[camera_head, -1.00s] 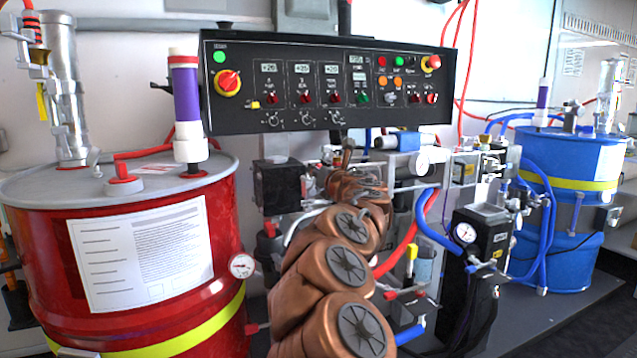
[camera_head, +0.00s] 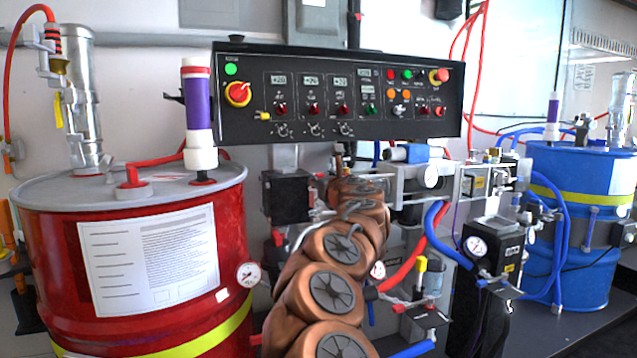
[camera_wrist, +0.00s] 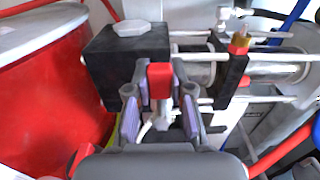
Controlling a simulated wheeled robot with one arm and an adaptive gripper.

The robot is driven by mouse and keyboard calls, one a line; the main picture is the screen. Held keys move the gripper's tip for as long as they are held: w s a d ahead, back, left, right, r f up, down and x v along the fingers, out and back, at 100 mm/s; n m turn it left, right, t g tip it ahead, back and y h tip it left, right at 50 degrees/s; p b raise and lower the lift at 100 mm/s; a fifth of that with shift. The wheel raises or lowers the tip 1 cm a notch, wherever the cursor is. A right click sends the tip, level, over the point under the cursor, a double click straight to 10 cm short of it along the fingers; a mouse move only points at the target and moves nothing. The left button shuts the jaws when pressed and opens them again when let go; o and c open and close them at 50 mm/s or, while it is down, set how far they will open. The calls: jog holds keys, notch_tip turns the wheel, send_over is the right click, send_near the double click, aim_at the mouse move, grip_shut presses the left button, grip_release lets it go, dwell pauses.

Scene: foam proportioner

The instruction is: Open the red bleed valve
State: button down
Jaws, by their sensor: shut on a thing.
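The red bleed valve's red handle (camera_wrist: 160,75) shows in the middle of the wrist view, pointing up on a pale metal stem. It is beside a black block with a pale hex cap. My gripper (camera_wrist: 159,98) has its two grey fingers with lilac pads on either side of this handle and stem, shut on the valve. The exact contact is partly hidden by the handle and fingers. In the head view my copper-coloured arm reaches toward the pump area under the control panel, and it hides most of the gripper and the valve.
A red drum (camera_head: 225,265) stands close on the left and a blue drum (camera_head: 580,245) at the right. The black control panel (camera_head: 300,130) hangs above the arm. Hoses, gauges and a black pump unit (camera_head: 490,280) crowd the right side.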

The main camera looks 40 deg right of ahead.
jog(key=shift+r, duration=0.1)
jog(key=c, duration=1)
grip_release()
jog(key=shift+s, duration=0.1)
jog(key=v, duration=1.2)
jog(key=shift+a, duration=0.1)
